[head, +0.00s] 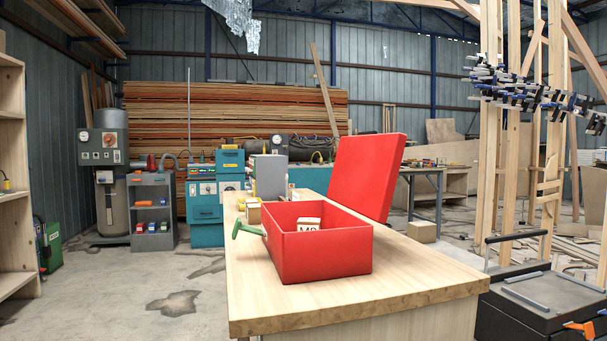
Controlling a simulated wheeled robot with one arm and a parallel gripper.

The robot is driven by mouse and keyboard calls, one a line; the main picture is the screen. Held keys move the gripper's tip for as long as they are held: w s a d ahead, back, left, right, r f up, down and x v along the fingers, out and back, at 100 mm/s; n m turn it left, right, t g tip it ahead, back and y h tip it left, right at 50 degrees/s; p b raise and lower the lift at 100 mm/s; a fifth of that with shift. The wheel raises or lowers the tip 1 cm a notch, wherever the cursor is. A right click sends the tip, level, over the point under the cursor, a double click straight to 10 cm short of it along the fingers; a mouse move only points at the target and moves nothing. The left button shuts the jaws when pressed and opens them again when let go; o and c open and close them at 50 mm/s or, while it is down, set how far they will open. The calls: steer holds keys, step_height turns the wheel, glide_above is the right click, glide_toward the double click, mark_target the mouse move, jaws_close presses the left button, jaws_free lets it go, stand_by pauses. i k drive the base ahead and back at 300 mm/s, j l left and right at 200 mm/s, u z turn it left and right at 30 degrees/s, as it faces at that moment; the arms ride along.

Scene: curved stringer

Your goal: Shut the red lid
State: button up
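A red lid (367,175) stands raised and tilted slightly back in the head view. It is at the right rear side of an open red box (318,258). The box sits on a light wooden workbench (350,301). A small pale block with dark lettering (308,226) shows inside the box; the lettering is partly hidden by the box wall. The lower edge of the lid is hidden behind the box, so the hinge does not show. My gripper is not in view.
A green-handled thing (246,230) is at the box's left side. A grey upright object (271,177) and small wooden blocks (253,213) stand behind the box. The bench front is clear. A black case (532,300) stands to the right, and open floor lies left.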

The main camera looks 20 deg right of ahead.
mark_target(366, 168)
steer(key=l+u, duration=0.15)
steer(key=l, duration=0.45)
steer(key=l+u, duration=0.15)
steer(key=l, duration=0.45)
steer(key=l+u, duration=0.15)
steer(key=l, duration=0.45)
steer(key=k+l+u, duration=0.15)
steer(key=l, duration=0.4)
steer(key=k+l+u, duration=0.1)
steer(key=l, duration=0.5)
